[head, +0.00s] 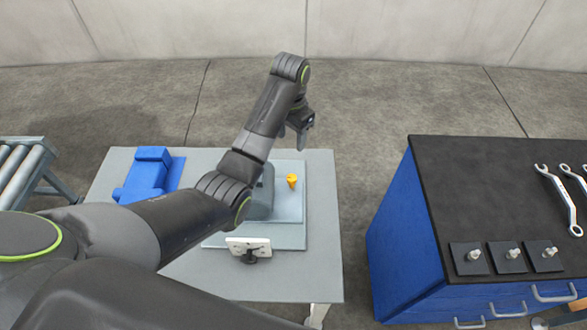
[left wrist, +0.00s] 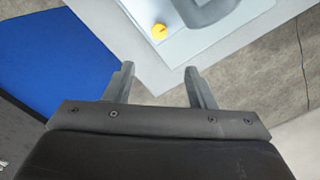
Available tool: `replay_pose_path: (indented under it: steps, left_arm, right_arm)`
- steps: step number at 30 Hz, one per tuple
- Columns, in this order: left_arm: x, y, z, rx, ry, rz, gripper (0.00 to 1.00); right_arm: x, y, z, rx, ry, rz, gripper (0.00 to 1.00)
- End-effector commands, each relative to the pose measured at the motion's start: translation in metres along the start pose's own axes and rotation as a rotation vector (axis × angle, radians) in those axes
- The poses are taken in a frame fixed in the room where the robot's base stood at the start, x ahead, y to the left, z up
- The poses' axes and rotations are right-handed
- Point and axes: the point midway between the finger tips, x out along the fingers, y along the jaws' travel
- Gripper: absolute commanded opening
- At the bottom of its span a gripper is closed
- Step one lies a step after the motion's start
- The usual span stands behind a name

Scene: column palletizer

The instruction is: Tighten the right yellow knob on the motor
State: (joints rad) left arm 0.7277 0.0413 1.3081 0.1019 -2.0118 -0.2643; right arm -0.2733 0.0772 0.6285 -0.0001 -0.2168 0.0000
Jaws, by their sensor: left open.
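A yellow knob (head: 292,181) stands on the light plate right beside the grey motor (head: 262,200). The motor is partly hidden behind my left arm, and only this one yellow knob shows. In the left wrist view the knob (left wrist: 159,31) and part of the motor (left wrist: 205,9) lie at the top, beyond the fingertips. My left gripper (head: 299,138) hangs past the far edge of the table, beyond the knob and apart from it. In the left wrist view its two fingers (left wrist: 162,78) are spread with nothing between them. My right gripper does not show.
The motor's plate lies on a grey table (head: 323,265). A blue part (head: 150,172) lies at its left, and a white panel (head: 248,246) stands in front. A blue cabinet (head: 400,240) with wrenches (head: 562,200) stands at the right, across a gap. A roller conveyor (head: 22,170) is at the left.

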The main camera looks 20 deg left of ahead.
Motion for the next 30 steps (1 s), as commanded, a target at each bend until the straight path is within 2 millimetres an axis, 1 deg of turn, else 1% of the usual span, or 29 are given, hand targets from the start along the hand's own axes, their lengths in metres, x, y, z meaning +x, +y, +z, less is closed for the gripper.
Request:
replay_pose_path:
  steps: [1,3,6,8,11,12,15,18,21,24,30]
  left_arm:
    - [0.009,0.000,0.000,0.000,0.000,0.001,0.50]
    - [0.017,0.000,0.000,0.000,0.000,0.000,0.50]
    - [0.029,0.000,0.000,-0.001,0.001,0.000,0.50]
    - [0.038,0.000,0.001,-0.001,-0.002,0.002,0.50]
    - [0.060,0.000,0.001,-0.002,-0.002,0.002,0.50]
    - [0.065,0.001,0.001,-0.002,-0.003,0.003,0.50]
    - [0.087,0.001,0.002,-0.001,-0.004,0.003,0.50]
    - [0.109,0.001,0.001,-0.001,-0.004,0.002,0.50]
    - [0.129,0.001,0.001,-0.001,-0.003,0.002,0.50]
    - [0.146,0.001,0.001,-0.001,-0.002,0.001,0.50]
    - [0.165,0.000,0.001,-0.001,0.000,0.000,0.50]
  right_arm:
    - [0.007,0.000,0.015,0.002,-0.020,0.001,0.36]
    - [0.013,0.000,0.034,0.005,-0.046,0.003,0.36]
    - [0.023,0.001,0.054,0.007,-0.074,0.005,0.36]
    - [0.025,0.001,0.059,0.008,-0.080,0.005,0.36]
    - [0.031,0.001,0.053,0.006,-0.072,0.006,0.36]
    - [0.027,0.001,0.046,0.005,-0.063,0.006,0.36]
    - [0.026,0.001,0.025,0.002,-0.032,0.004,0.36]
    - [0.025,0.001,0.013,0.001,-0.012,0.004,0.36]
    - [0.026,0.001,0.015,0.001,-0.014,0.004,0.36]
    - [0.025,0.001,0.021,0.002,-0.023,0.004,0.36]
    - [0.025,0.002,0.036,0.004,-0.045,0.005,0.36]
